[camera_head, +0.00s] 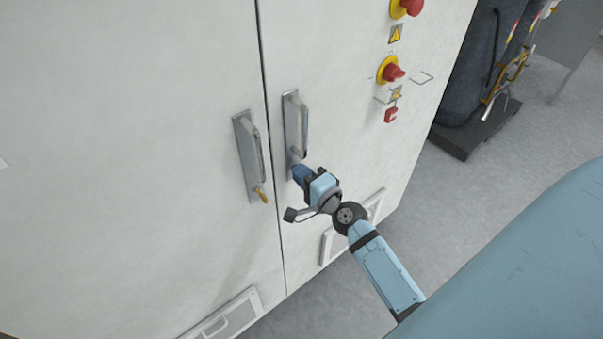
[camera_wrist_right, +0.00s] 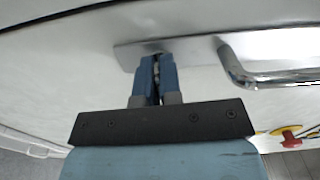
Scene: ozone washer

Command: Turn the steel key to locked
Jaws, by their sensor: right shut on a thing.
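My right gripper (camera_head: 299,172) is at the lower end of the right door's handle plate (camera_head: 287,110). In the wrist view its two blue fingers (camera_wrist_right: 154,62) are closed together against the plate (camera_wrist_right: 190,48), beside the foot of the handle bar (camera_wrist_right: 236,75). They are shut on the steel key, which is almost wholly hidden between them. Its turned angle cannot be told. A brass-coloured key (camera_head: 262,195) sits at the lower end of the left door's handle plate (camera_head: 241,150), apart from my gripper. My left gripper is not in view.
The white cabinet (camera_head: 180,90) has red and yellow knobs (camera_head: 390,71) and a red padlock-like piece (camera_head: 391,114) on the right. Vents (camera_head: 225,315) sit low on the doors. A dark tank on a black base (camera_head: 470,130) stands to the right. Grey floor is clear in front.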

